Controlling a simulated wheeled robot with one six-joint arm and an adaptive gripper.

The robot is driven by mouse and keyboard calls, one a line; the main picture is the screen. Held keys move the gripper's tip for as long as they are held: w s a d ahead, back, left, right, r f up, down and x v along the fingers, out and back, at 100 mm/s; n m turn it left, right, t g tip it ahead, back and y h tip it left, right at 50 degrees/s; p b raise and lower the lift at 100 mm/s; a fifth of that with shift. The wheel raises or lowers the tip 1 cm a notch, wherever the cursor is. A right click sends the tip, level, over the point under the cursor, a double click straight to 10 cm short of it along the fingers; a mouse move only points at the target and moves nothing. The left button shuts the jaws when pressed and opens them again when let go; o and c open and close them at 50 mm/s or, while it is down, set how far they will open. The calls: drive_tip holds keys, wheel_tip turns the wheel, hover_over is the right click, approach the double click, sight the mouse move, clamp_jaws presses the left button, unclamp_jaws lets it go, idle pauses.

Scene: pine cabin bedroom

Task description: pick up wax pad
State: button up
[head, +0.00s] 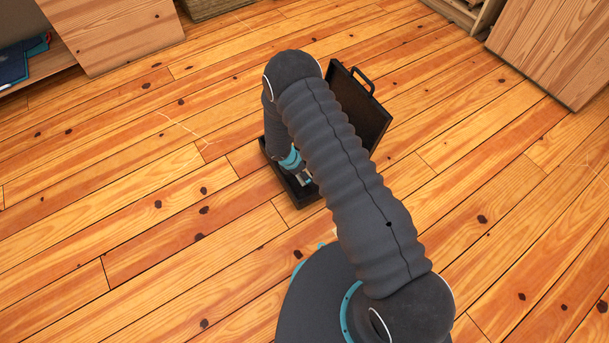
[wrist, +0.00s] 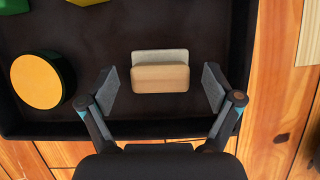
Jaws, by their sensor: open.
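A small tan block with a paler flat strip behind it, which looks like the wax pad (wrist: 160,79), lies on the dark floor of an open black case (wrist: 200,22). My gripper (wrist: 160,88) is open, with one finger on each side of the block and a visible gap on both sides. I cannot tell how high the fingertips are above the case floor. In the head view the black case (head: 373,107) stands on the floor with its lid raised, and my arm hides most of its inside. The pad is hidden there.
A round yellow-topped piece (wrist: 38,82) lies in the case left of my gripper. Green and yellow pieces (wrist: 58,10) show at the case's upper left. The case wall (wrist: 40,130) runs close below my fingers.

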drive_tip(key=shift+w+f, duration=0.1)
drive_tip(key=shift+f, duration=0.15)
drive_tip(key=c, duration=1.2)
drive_tip(key=shift+c, duration=0.2)
drive_tip(key=shift+r, duration=0.5)
drive_tip(key=r, duration=0.3)
drive_tip(key=shift+s+d+r, duration=0.25)
drive_tip(key=shift+d+r, duration=0.05)
drive_tip(key=s+d+r+b, duration=0.1)
drive_tip(key=s+d+r, duration=0.5)
drive_tip(key=s+d, duration=0.1)
drive_tip(key=shift+s+d+r, duration=0.2)
drive_tip(key=shift+s+d, duration=0.05)
drive_tip(key=shift+s, duration=0.3)
